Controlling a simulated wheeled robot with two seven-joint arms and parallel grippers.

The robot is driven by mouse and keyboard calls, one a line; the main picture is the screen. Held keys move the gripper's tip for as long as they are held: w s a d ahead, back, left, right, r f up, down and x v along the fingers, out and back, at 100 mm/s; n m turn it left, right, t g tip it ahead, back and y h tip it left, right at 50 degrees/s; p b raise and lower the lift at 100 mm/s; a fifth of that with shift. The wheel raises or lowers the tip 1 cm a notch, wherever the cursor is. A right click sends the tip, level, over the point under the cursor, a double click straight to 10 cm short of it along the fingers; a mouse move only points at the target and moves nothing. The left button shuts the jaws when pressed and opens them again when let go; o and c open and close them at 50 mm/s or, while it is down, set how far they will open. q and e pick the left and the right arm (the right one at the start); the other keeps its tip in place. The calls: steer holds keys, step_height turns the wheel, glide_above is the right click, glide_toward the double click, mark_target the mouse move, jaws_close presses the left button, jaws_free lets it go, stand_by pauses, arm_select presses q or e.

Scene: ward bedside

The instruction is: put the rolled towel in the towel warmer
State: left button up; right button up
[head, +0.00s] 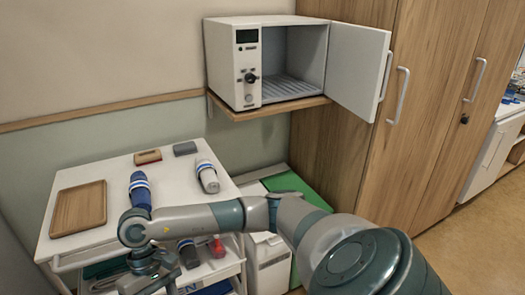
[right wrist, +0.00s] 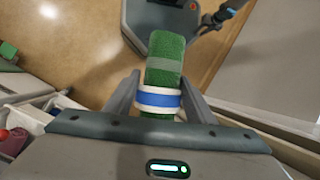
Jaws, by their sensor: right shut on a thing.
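The rolled towel (right wrist: 165,55) is green with a white and blue band. In the right wrist view my right gripper (right wrist: 162,88) is shut on it around the band, and the towel's far end sticks out past the fingers. I cannot make out the towel in the head view. The towel warmer (head: 247,67) is a white box on a wooden wall shelf. Its door (head: 358,70) stands wide open to the right, and the visible inside is empty with a ribbed floor. My right arm reaches left across the cart, well below the warmer. My left gripper is not in view.
A white cart (head: 110,180) stands at the left with a wooden tray (head: 79,208), a blue banded roll (head: 140,188), a white banded roll (head: 207,176) and two small blocks. A green-lidded bin (head: 288,185) stands below the warmer. Wooden cabinets (head: 425,110) fill the right.

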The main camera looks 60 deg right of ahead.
steer(key=shift+s+f, duration=0.25)
steer(key=shift+f, duration=0.45)
steer(key=shift+s+f, duration=0.25)
steer(key=shift+f, duration=0.45)
steer(key=shift+r, duration=0.1)
